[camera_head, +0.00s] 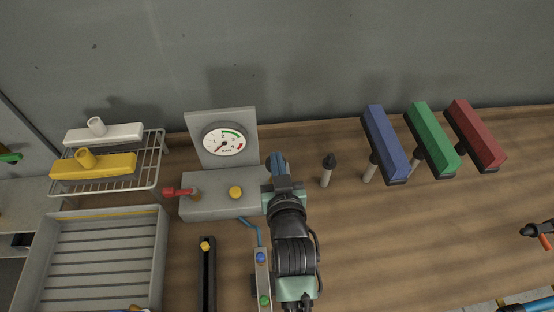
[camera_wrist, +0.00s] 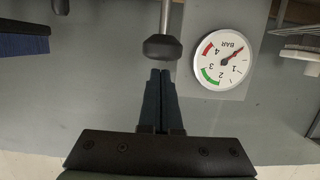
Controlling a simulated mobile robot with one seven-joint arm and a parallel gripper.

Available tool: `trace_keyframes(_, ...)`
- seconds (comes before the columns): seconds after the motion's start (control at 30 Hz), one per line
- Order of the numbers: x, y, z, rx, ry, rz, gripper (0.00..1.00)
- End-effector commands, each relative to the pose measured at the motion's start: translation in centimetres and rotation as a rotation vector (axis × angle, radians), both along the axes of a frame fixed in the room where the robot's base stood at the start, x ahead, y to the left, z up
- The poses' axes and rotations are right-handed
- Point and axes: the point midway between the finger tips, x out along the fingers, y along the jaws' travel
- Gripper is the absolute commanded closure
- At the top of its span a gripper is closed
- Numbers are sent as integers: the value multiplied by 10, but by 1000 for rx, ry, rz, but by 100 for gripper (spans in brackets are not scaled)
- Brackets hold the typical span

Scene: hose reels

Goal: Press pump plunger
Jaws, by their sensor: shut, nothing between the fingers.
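The pump unit is a grey box (camera_head: 205,208) with an upright panel and a round dial gauge (camera_head: 224,141), which also shows in the wrist view (camera_wrist: 222,61). Its needle points near the low end. My gripper (camera_head: 276,160) is at the box's right end, fingers shut and empty. In the wrist view, a plunger with a dark knob (camera_wrist: 162,48) on a metal rod is just beyond my fingertips (camera_wrist: 160,73). I cannot tell if they touch. In the head view my arm hides this plunger. A yellow button (camera_head: 235,192) and a red handle (camera_head: 178,192) are on the box.
A dark-tipped post (camera_head: 327,171) stands right of my gripper. A wire rack (camera_head: 148,160) and a grey tray (camera_head: 160,245) are at left. The right front tabletop is mostly clear.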

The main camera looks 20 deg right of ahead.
Motion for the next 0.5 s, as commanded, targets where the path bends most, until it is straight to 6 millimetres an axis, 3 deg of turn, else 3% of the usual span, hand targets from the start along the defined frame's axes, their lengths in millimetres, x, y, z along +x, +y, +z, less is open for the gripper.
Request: trace_keyframes(0.5,-1,0,-9,0,1,0,100)
